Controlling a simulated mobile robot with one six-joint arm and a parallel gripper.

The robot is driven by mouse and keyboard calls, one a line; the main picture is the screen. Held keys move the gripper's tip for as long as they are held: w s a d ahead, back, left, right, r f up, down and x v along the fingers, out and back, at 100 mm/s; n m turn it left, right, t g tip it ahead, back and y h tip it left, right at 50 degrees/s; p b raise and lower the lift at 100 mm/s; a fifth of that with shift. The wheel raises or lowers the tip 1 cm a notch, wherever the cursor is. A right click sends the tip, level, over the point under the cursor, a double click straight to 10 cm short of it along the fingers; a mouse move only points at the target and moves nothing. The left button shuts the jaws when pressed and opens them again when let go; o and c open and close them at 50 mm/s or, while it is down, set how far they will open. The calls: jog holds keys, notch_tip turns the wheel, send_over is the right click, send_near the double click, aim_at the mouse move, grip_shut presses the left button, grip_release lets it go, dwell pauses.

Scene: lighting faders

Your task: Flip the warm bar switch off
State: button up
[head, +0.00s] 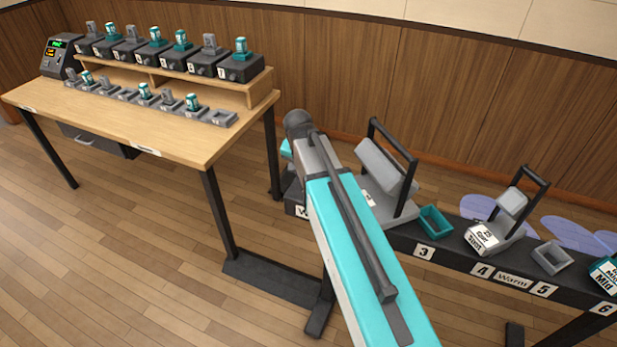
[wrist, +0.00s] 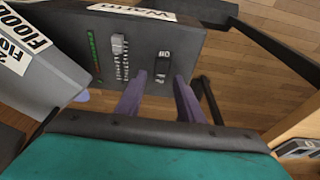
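In the wrist view a dark panel (wrist: 195,40) carries a label (wrist: 131,12) that seems to read "Warm". On it are a green light strip (wrist: 94,58), a grey fader (wrist: 119,55) in its slot, and a small black rocker switch (wrist: 162,66). I cannot tell clearly which side of the switch is pressed. My gripper (wrist: 160,77) is open and empty, its two purple fingers apart with the tips either side of the switch's lower end. I cannot tell whether they touch the panel. In the head view my arm hides the switch and gripper.
A lamp with a "FLOOD" label (wrist: 30,38) stands left of the panel. In the head view a long black bar (head: 455,256) bears lamps and trays at right. A wooden table (head: 140,117) with faders and dimmer boxes stands at left.

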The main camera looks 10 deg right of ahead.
jog(key=v, duration=1.3)
jog(key=shift+r+b, duration=0.25)
jog(key=shift+b, duration=0.2)
jog(key=shift+s, duration=0.2)
